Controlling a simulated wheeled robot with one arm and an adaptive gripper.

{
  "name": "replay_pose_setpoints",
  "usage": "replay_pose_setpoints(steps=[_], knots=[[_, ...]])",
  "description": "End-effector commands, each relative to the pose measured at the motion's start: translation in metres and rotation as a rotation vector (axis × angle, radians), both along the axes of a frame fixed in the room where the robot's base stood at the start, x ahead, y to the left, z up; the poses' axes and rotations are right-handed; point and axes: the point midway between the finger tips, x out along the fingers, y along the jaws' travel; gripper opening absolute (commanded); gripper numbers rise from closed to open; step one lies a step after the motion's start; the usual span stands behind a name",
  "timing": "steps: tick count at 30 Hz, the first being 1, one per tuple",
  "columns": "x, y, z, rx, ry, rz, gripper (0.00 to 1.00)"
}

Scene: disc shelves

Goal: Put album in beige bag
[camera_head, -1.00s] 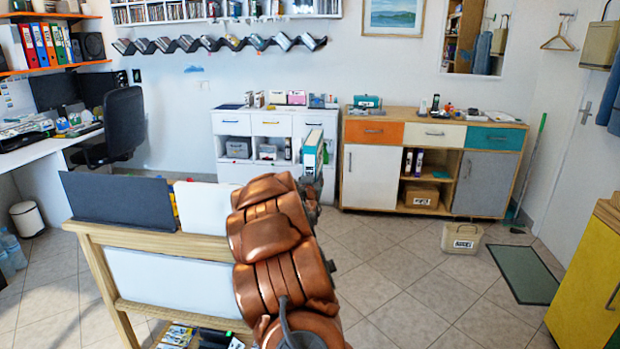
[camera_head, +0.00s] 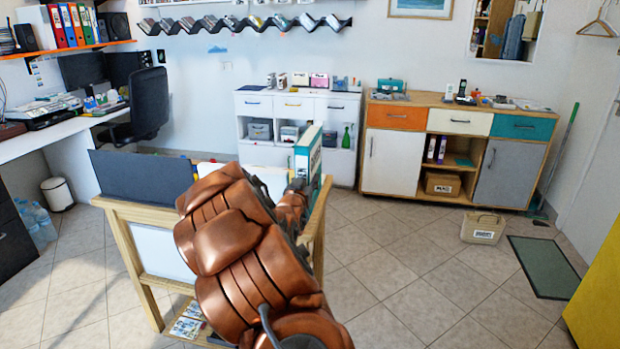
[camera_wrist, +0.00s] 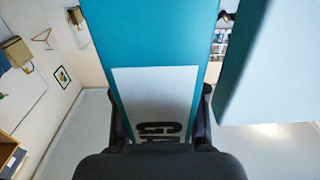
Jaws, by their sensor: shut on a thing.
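A teal album (camera_head: 307,150) with a white label stands upright at the end of my arm in the head view. In the wrist view the teal album (camera_wrist: 150,35) fills the middle, with dark lettering on its label. My gripper (camera_wrist: 160,115) is shut on it, one dark finger at each side. In the head view my copper arm hides most of the gripper. The beige bag (camera_head: 483,229), with a white label, stands on the floor at right, in front of the wooden cabinet and well apart from the album.
A wooden stand (camera_head: 145,212) with upright panels is close beside my arm. A wooden cabinet (camera_head: 455,112) and a white cabinet (camera_head: 290,106) line the back wall. A green mat (camera_head: 543,266) lies right of the bag. The tiled floor (camera_head: 410,265) between is clear.

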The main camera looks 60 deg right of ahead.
Motion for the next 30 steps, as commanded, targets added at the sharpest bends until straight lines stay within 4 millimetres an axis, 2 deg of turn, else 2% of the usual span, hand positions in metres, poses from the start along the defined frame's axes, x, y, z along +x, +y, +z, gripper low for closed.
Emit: replay_pose_setpoints(steps=[2,12,25,26,28,30], knots=[[0.001,0.0,-0.001,-0.003,-0.002,0.001,0.0],[0.001,0.0,-0.029,-0.004,-0.001,0.001,0.0],[0.001,0.0,-0.034,-0.005,-0.004,0.001,0.0],[0.001,0.0,-0.034,-0.003,-0.002,0.001,0.44],[0.001,0.0,-0.034,-0.002,-0.002,0.001,0.52],[0.001,0.0,-0.035,-0.002,-0.002,0.001,0.52]])
